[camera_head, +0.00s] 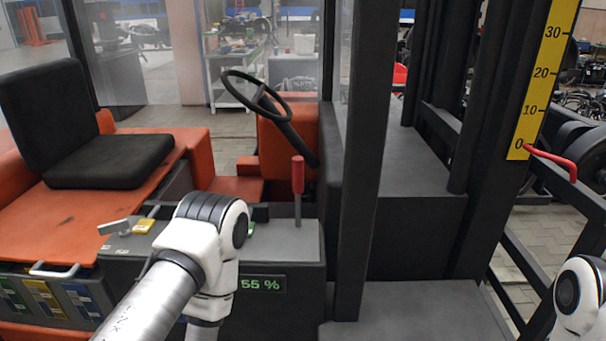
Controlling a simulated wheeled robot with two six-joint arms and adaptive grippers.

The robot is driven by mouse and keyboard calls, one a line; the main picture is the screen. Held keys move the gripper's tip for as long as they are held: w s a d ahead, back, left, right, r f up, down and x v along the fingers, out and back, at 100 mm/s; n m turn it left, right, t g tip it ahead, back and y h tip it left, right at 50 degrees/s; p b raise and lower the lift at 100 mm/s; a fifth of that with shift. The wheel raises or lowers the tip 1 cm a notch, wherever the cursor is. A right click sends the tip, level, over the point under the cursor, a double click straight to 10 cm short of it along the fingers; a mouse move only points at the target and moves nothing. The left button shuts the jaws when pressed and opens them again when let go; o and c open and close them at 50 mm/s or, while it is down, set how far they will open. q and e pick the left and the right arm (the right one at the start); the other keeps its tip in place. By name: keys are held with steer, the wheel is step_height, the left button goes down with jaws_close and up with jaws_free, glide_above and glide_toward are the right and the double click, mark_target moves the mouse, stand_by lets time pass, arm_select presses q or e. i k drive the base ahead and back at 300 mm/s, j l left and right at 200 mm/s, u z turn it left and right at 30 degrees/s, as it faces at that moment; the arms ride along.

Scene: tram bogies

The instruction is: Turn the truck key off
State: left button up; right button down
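The truck is an orange and dark grey forklift with a grey console (283,240) in front of me. I cannot make out a key for certain. A small light-grey handle-like part (115,227) and a yellow part (143,226) sit on the console's left side. A green part (251,228) shows just right of my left arm. My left arm comes in from the lower left and covers the middle of the console. Neither gripper is in view; only part of my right arm shows at the lower right edge.
A red-handled lever (298,176) stands upright on the console, right of my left arm. Behind are a black steering wheel (256,96) and a black seat (108,160). A dark vertical post (361,160) stands between the console and the yellow scale (543,80).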

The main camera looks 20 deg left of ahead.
mark_target(122, 226)
steer(key=u, duration=0.4)
steer(key=k+j+u, duration=0.1)
steer(key=u, duration=0.65)
steer(key=k+j+u, duration=0.1)
steer(key=u, duration=0.3)
